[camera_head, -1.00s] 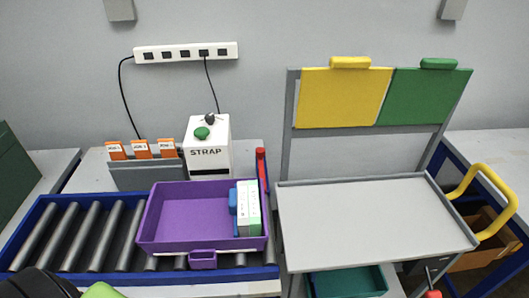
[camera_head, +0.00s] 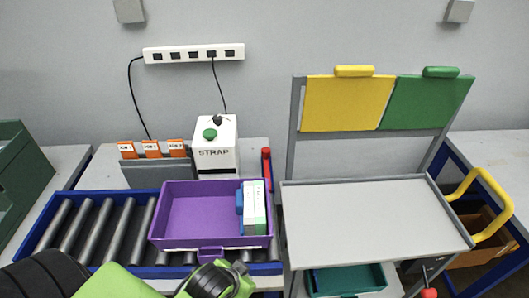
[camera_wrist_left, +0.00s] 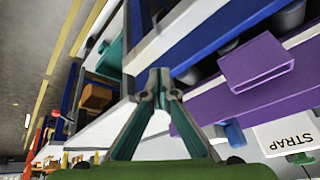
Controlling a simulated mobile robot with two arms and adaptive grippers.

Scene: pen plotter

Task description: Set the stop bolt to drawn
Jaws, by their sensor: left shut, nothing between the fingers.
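Two red parts could belong to the stop bolt, and I cannot tell which does. One is an upright red bar (camera_head: 266,167) at the right end of the roller conveyor. The other is a red knob (camera_head: 429,293) low on the grey trolley, cut by the bottom edge. My left arm reaches in at the bottom left of the head view, and its fingertips are not visible there. In the left wrist view my left gripper (camera_wrist_left: 157,84) is shut and empty, its fingertips together near the blue conveyor frame (camera_wrist_left: 195,40). My right gripper is not in view.
A purple tray (camera_head: 195,215) with boxes sits on the conveyor. A white STRAP box (camera_head: 215,155) stands behind it. The trolley top (camera_head: 370,215) is bare, below yellow and green panels. A teal drawer (camera_head: 345,280) sits under it. A yellow handle (camera_head: 485,205) juts out at right.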

